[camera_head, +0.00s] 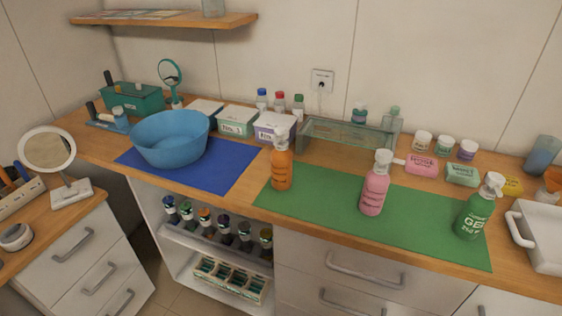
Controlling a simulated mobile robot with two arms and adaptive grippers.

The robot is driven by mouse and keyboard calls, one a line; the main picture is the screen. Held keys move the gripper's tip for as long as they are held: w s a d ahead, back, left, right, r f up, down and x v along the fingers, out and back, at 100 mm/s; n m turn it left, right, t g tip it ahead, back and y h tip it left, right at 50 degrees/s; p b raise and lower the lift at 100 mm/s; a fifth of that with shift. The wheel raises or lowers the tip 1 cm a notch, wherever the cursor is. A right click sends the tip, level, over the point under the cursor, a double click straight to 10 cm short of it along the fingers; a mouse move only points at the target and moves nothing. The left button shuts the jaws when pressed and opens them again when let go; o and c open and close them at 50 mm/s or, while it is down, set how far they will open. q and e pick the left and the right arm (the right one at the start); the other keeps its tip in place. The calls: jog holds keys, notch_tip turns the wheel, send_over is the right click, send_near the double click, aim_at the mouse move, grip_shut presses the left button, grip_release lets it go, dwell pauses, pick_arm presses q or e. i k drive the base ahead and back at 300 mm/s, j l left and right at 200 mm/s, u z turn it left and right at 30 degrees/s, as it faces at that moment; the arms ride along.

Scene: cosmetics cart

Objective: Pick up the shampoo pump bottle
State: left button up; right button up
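Three pump bottles with white pump heads stand upright on the counter. An orange one (282,170) stands at the left end of the green mat (330,192). A pink one (374,190) stands near the mat's middle. A green one (474,216), with white lettering that seems to begin "GEL", stands at the mat's right end. The lettering on the orange and pink bottles is too small to read, so I cannot tell which is the shampoo. Neither of my grippers is in view, and nothing is touching the bottles.
A blue basin (170,140) sits on a blue mat (232,172) at left. A glass tray (345,138) stands behind the green mat. Soap boxes (422,165) and small jars (445,146) stand at back right, a white tray (540,240) at far right. The mat between bottles is clear.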

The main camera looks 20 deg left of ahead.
aim_at(281, 157)
jog(key=i+j, duration=0.1)
jog(key=j, duration=0.2)
jog(key=i+j, duration=0.15)
jog(key=j, duration=0.2)
jog(key=i+j, duration=0.1)
jog(key=j, duration=0.2)
jog(key=i+j, duration=0.15)
jog(key=j, duration=0.2)
